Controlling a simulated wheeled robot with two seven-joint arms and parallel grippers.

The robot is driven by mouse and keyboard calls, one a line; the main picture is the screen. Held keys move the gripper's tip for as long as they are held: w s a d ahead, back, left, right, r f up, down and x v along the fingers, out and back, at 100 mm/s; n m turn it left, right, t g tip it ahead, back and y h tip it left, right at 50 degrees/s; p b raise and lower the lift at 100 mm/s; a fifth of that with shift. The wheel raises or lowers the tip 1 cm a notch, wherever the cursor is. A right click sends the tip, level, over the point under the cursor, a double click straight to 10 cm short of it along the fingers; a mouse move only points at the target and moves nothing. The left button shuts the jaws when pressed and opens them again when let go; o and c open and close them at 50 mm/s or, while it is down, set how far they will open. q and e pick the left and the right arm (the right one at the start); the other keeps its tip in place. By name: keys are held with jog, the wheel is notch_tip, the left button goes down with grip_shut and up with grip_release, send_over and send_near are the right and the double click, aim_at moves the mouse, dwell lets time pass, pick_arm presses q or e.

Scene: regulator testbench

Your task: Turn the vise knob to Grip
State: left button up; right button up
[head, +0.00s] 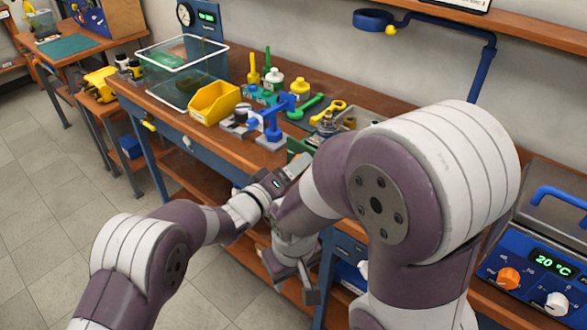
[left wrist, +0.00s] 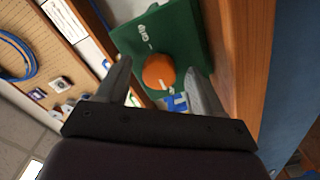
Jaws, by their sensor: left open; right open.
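The vise knob (left wrist: 159,71) is round and orange. It sits on the face of a green vise body (left wrist: 190,30) in the left wrist view. A white Grip label is printed above the knob, and another small white mark is below it. My left gripper (left wrist: 160,78) is open, with one finger on each side of the knob; I cannot tell whether either finger touches it. In the head view my left gripper (head: 292,170) is at the bench's front edge, by the green vise body (head: 300,146). My right gripper (head: 308,284) is open and empty, low in front of the bench.
The wooden bench (head: 240,152) holds a yellow bin (head: 214,103), a clear tank (head: 170,92), a blue fixture (head: 272,120) and several small bottles and tools. A blue unit with a 20 °C display (head: 552,262) stands at right. The floor (head: 60,200) at left is clear.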

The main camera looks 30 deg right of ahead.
pick_arm(q)
jog(key=c, duration=1.1)
jog(key=shift+o, duration=0.2)
